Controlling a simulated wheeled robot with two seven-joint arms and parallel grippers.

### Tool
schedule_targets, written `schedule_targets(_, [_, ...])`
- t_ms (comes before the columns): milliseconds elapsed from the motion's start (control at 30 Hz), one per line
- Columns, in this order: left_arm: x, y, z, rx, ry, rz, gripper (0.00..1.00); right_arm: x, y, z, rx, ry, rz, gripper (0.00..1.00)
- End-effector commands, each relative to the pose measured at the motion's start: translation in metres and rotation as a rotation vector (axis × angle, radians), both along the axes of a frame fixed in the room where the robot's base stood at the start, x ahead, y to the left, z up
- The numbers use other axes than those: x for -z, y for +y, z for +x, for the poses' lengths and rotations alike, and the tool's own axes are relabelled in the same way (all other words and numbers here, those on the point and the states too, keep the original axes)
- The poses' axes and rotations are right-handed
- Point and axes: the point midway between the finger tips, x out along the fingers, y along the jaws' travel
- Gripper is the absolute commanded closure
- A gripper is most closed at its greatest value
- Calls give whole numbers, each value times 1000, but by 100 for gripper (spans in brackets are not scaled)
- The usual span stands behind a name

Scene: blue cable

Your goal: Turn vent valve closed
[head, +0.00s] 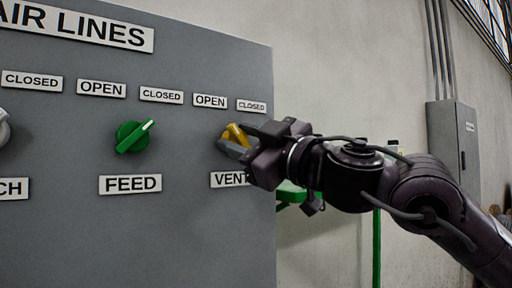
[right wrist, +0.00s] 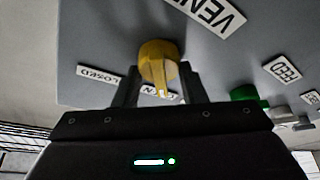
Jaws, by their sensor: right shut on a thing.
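The vent valve is a yellow knob (head: 237,133) on the grey panel, above the VENT label (head: 229,180) and below its OPEN (head: 210,101) and CLOSED (head: 251,106) labels. My right gripper (head: 233,146) reaches it from the right and is shut on its handle, hiding part of it. In the right wrist view the yellow knob (right wrist: 158,58) sits between the two fingers (right wrist: 160,88). Its white-marked end points to the label side, between CLOSED (right wrist: 100,76) and the partly hidden OPEN label; the exact angle is hard to tell. My left gripper is not in view.
A green FEED knob (head: 133,135) is left of the vent valve, its white mark pointing up and right. A grey knob (head: 3,127) is cut off at the left edge. A grey wall box (head: 452,150) stands behind my right arm.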

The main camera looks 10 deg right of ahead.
Motion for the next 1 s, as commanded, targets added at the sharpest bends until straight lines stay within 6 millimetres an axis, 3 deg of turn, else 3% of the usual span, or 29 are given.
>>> schedule_targets(33, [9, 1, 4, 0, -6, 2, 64, 10, 3, 0, -6, 20, 27, 85])
schedule_targets(400, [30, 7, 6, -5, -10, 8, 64, 7, 4, 0, -4, 150, 339, 85])
schedule_targets(1000, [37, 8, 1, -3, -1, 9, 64, 5, 4, 1, -1, 370, 868, 85])
